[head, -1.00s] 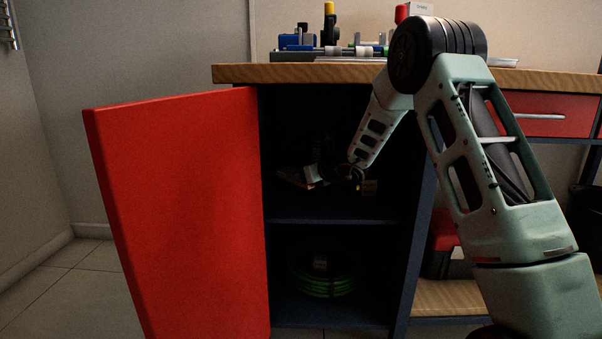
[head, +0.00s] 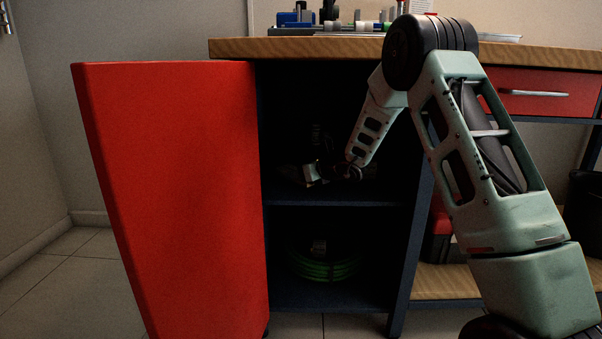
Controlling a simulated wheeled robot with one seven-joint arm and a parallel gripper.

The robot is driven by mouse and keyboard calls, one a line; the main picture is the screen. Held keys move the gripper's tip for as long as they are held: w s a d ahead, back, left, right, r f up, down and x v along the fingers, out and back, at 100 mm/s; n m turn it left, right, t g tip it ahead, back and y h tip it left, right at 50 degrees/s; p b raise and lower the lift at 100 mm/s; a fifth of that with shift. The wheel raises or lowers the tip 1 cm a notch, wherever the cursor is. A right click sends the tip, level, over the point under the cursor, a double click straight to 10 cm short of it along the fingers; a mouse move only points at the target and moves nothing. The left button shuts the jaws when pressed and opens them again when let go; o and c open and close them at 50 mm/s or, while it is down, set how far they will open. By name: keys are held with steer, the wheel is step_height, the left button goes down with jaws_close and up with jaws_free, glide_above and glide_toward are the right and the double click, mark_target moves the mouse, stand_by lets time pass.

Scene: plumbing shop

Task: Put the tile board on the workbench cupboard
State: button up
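The workbench cupboard (head: 335,203) is open, with a dark interior and one middle shelf. Its red door (head: 170,200) stands swung out to the left. My arm reaches in from the right, and my gripper (head: 308,176) is inside the upper compartment, just above the middle shelf. The gripper is small and in deep shadow, so I cannot see whether its fingers are open or shut. I cannot make out the tile board with certainty; a dim flat shape shows at the gripper's left side, too dark to identify.
A coiled green hose (head: 325,268) lies in the lower compartment. The wooden worktop (head: 300,48) above carries several fittings and tools. A red drawer (head: 545,96) is at the right, and a red and black toolbox (head: 440,235) stands below. A dark bin (head: 585,210) is at the right edge.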

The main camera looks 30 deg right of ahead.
steer(key=shift+f+b, duration=0.45)
steer(key=shift+b, duration=0.05)
steer(key=o, duration=1.2)
steer(key=p+v, duration=0.6)
steer(key=v, duration=1)
steer(key=shift+r, duration=0.1)
steer(key=shift+s+d+r, duration=0.1)
steer(key=shift+s+r, duration=0.05)
steer(key=shift+s, duration=0.5)
